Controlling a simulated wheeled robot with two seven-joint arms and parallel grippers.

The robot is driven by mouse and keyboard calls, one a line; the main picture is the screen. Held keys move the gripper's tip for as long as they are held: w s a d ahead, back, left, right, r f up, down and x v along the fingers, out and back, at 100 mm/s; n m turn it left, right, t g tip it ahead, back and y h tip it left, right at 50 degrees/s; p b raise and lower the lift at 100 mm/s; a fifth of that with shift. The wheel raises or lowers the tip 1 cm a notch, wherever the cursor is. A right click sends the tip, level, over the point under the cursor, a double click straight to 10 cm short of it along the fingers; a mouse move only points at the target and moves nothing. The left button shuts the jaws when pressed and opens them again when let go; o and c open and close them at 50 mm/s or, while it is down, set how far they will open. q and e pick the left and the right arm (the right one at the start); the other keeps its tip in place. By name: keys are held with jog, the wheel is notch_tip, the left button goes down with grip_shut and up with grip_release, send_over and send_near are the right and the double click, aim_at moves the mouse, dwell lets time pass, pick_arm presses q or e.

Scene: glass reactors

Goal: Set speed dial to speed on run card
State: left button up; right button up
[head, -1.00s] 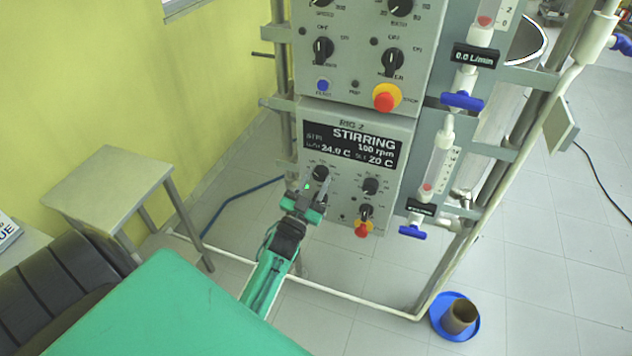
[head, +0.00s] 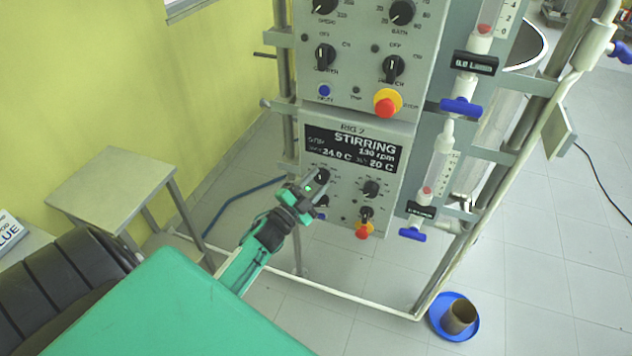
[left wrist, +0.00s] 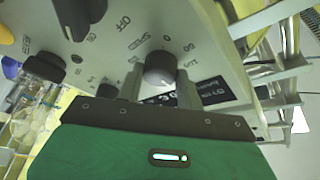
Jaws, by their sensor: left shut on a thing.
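The lower control panel of RIG 2 (head: 345,185) has a dark display (head: 352,150) reading STIRRING, 130 rpm, 24.0 C and 20 C. The speed dial (head: 323,175) is the upper left knob below this display, partly hidden by my gripper. My left gripper (head: 317,184) is shut on it. In the left wrist view the round grey dial (left wrist: 160,69) sits between the two fingers, with a SPEED label beside it. My right gripper is not in view. No readable run card shows.
Next to the dial are another black knob (head: 371,188), a switch (head: 366,213) and a red stop button (head: 363,231). An upper panel (head: 350,60) sits above. Blue-handled valves (head: 412,235) are at the right. A stool (head: 110,190) stands at the left.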

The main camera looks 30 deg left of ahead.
pick_arm(q)
jog(key=shift+m, duration=0.6)
jog(key=o, duration=1)
jog(key=shift+s, duration=0.1)
jog(key=shift+s+f, duration=0.2)
jog(key=shift+s, duration=0.1)
jog(key=shift+r+b+v, duration=0.15)
jog(key=shift+b+v, duration=1)
jog(key=shift+v, duration=2.1)
jog(key=shift+r+b+v, duration=0.1)
jog(key=shift+b+v, duration=1)
jog(key=shift+v, duration=2.2)
jog(key=shift+a, duration=0.1)
